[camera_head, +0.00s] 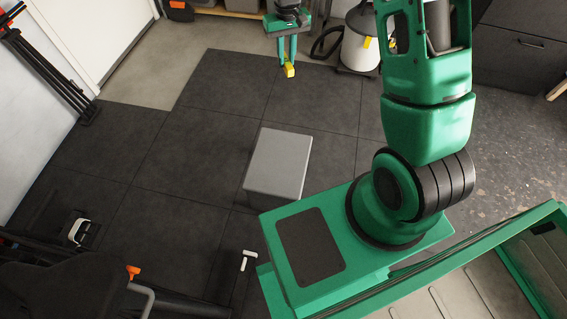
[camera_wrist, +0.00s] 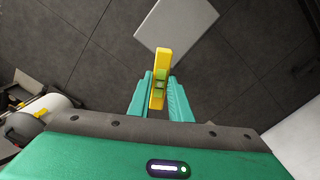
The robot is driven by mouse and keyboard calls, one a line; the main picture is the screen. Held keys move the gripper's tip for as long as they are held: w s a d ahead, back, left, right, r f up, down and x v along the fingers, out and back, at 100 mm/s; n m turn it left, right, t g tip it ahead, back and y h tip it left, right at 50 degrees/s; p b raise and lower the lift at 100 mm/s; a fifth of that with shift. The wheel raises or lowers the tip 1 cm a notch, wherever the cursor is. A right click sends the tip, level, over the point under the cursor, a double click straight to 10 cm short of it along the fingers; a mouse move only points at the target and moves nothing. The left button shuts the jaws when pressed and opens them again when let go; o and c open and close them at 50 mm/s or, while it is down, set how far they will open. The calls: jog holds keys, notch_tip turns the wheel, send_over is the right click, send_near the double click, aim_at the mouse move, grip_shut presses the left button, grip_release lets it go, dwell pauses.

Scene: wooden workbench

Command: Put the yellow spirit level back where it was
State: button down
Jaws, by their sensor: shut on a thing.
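The yellow spirit level (camera_wrist: 161,66) is between the two green fingers of my gripper (camera_wrist: 160,98) in the wrist view, with its vial showing near the fingertips. My gripper is shut on it. In the head view my gripper (camera_head: 287,62) hangs at the top centre, fingers downward. The yellow level (camera_head: 289,71) shows at its tips, held above the dark floor. Part of the level is hidden by the fingers.
A grey box (camera_head: 280,160) stands on the dark tiles, also in the wrist view (camera_wrist: 178,28). A white vacuum (camera_head: 360,45) stands right of my gripper. A white object (camera_head: 247,260) lies nearer. Black stands (camera_head: 50,65) lean at the left. Open tiles lie left of the box.

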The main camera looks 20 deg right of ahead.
jog(key=s+a+f+m, duration=0.2)
jog(key=s+a+f, duration=0.3)
jog(key=f, duration=0.6)
jog(key=s+a+f+m, duration=0.2)
jog(key=s+a+f, duration=0.3)
jog(key=f, duration=0.6)
jog(key=s+a+f+m, duration=0.2)
jog(key=s+a+f, duration=0.3)
jog(key=f, duration=0.6)
jog(key=w+d+f, duration=0.1)
jog(key=d+f, duration=0.1)
jog(key=d, duration=0.1)
jog(key=w+d+f, duration=0.1)
jog(key=d+f, duration=0.1)
jog(key=d, duration=0.1)
jog(key=w+d+f, duration=0.1)
jog(key=d+f, duration=0.1)
jog(key=d, duration=0.2)
jog(key=shift+w+f, duration=0.2)
jog(key=shift+w, duration=0.2)
jog(key=shift+d+f, duration=0.1)
jog(key=shift+f, duration=1.95)
jog(key=c, duration=1.7)
grip_release()
jog(key=shift+o, duration=0.4)
notch_tip(320, 180, up, 12)
